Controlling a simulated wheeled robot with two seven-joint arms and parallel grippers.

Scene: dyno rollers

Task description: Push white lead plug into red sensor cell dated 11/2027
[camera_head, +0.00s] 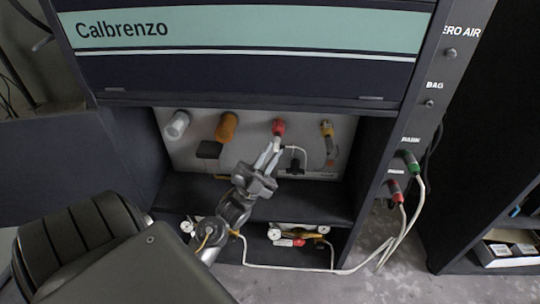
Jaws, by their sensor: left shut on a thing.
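The red sensor cell (278,127) sits on the pale back panel inside the cabinet; any date on it is too small to read. My left gripper (272,152) reaches into the opening and is shut on the white lead plug (277,142), directly below the red cell. The plug appears to meet the cell's lower end, but I cannot tell whether it is seated. A thin white lead (301,150) curves away to the right of the fingers. My right gripper is not in view.
On the panel are a white cell (177,124), an orange cell (227,126) and a yellow-topped cell (327,129) with a grey plug below it. Regulators with gauges (298,233) sit below the shelf. Green (411,161) and red (395,190) hose connectors protrude from the right post.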

